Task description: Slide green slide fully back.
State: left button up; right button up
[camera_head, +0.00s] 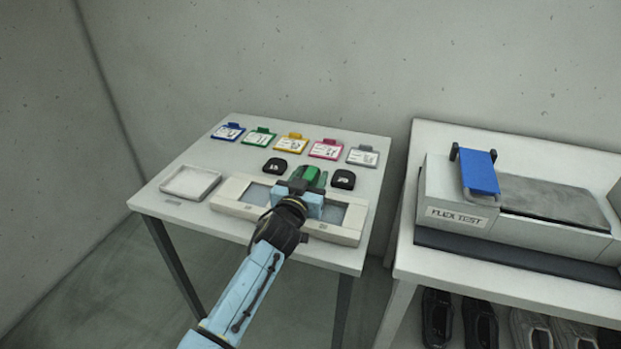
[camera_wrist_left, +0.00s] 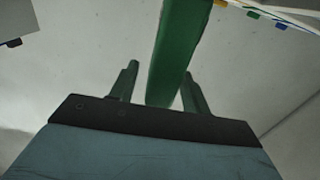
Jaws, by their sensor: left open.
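The green slide (camera_head: 311,176) shows just beyond my left gripper (camera_head: 301,187), at the back of a pale two-bay fixture (camera_head: 232,191) on the left table. The gripper and wrist hide part of the slide and the middle of the fixture. In the left wrist view the slide (camera_wrist_left: 178,50) is a long green bar running up from between the two fingers of the left gripper (camera_wrist_left: 158,88). The fingers are open, one on each side of the bar, with a clear gap at the left finger. My right gripper is not in view.
Two black blocks (camera_head: 275,166) (camera_head: 343,179) flank the slide. Several coloured cards, including a green one (camera_head: 259,137), line the table's back. A white tray (camera_head: 190,182) lies at left. A flex test machine (camera_head: 458,216) with a blue flap stands on the right table.

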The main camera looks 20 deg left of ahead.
pick_arm(q)
jog(key=shift+w, duration=0.2)
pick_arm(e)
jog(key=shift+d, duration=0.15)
